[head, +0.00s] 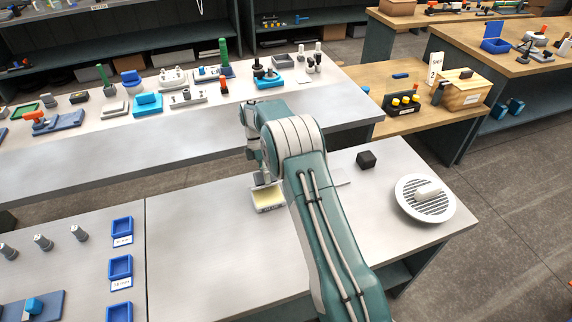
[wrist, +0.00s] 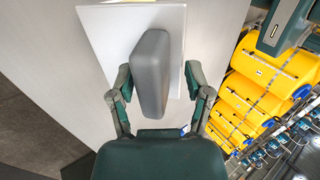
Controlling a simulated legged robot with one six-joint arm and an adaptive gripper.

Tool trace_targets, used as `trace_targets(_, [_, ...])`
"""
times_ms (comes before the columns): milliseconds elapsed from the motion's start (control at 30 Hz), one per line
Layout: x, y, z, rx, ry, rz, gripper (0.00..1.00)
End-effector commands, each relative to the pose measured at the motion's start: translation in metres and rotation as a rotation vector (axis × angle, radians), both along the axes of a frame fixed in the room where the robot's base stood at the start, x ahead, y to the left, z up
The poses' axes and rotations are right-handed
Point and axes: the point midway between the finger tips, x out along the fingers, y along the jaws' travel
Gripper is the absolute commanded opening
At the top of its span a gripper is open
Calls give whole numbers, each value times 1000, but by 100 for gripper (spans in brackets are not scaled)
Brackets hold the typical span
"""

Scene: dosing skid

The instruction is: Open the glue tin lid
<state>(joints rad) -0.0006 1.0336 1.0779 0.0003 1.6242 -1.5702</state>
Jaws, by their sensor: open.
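A small pale box with a yellow inside (head: 269,208), which looks like the glue tin, sits on the grey table below my gripper in the head view. My gripper (head: 264,178) is above its back edge, partly hidden by my arm. In the wrist view my gripper (wrist: 160,95) is open, with one finger on each side of a long grey rounded piece (wrist: 152,70). The grey piece lies before a flat white panel (wrist: 108,25). Whether the panel is the lid, and whether the fingers touch the grey piece, I cannot tell.
A black cube (head: 366,160) and a round slatted white dish (head: 425,212) holding a white piece stand to the right. Blue trays (head: 121,268) and grey cylinders (head: 43,242) are at left. The table between trays and box is clear. A crowded bench (head: 205,112) runs behind.

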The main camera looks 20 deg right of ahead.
Motion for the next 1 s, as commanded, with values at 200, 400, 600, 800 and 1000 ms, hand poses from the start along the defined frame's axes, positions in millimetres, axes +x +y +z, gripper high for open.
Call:
trace_targets(200, [-7,0,-3,0,-110,0,64])
trace_targets(400, [-13,0,-8,0,-222,0,64])
trace_targets(600, [-19,0,-14,0,-335,0,64])
trace_targets(800, [-25,0,-21,0,-446,0,64])
trace_targets(1000, [-30,0,-28,0,-556,0,64])
